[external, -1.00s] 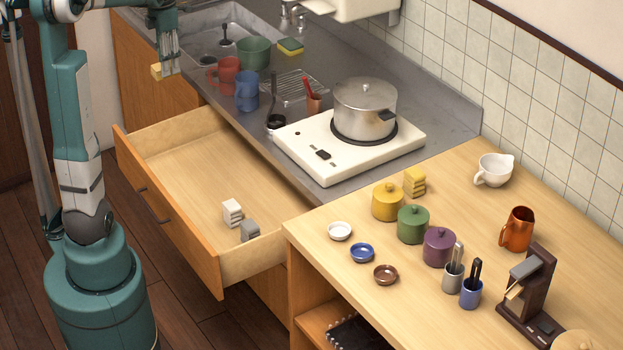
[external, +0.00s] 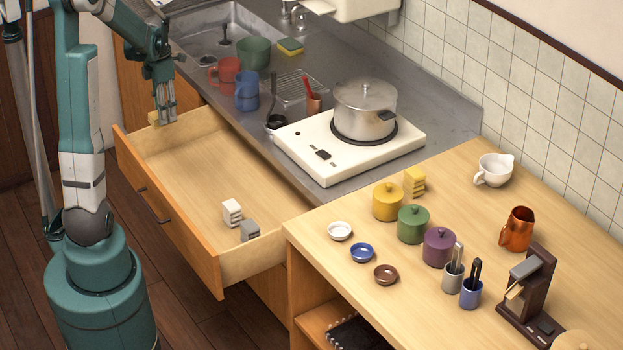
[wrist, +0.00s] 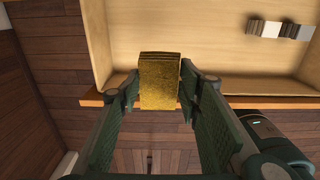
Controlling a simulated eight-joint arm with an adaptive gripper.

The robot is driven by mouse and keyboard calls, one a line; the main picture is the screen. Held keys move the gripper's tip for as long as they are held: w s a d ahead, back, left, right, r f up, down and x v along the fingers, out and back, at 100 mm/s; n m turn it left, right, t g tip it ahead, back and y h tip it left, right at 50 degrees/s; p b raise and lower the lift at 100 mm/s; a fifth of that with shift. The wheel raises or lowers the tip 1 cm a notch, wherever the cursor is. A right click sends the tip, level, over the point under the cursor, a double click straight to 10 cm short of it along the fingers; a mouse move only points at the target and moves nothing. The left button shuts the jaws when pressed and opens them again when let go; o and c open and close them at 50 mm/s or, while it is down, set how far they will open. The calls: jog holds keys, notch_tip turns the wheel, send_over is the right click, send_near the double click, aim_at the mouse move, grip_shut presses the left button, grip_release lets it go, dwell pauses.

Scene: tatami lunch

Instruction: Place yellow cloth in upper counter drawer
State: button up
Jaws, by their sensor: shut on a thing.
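My gripper (external: 163,117) is shut on a folded yellow cloth (external: 154,119). In the external view it hangs at the drawer's far left corner, with the cloth partly hidden by the fingers. In the wrist view the cloth (wrist: 160,82) sits upright between the two fingers and overlaps the drawer's rim and wall. The upper counter drawer (external: 195,160) is pulled open. A white folded cloth (external: 231,212) and a grey folded cloth (external: 250,230) lie in its near right end. Another yellow stack (external: 415,182) stands on the wooden counter behind the yellow lidded pot.
The drawer's middle and left floor are clear. A red mug (external: 225,76), a blue mug (external: 246,92) and a sink (external: 205,45) are on the counter behind my gripper. A hot plate (external: 350,150) with a steel pot (external: 364,110) stands to the right.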

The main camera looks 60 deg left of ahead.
send_over(172, 181)
notch_tip(172, 181, down, 14)
dwell(0.3)
jog(key=shift+a, duration=0.1)
dwell(0.3)
jog(key=shift+f+b, duration=0.8)
jog(key=shift+f, duration=2.35)
jog(key=shift+f, duration=0.1)
jog(key=shift+f+b, duration=0.45)
jog(key=shift+f, duration=1.3)
jog(key=shift+f, duration=0.2)
jog(key=o, duration=0.8)
jog(key=shift+r, duration=0.25)
jog(key=shift+r+p, duration=1.35)
jog(key=shift+r, duration=4.6)
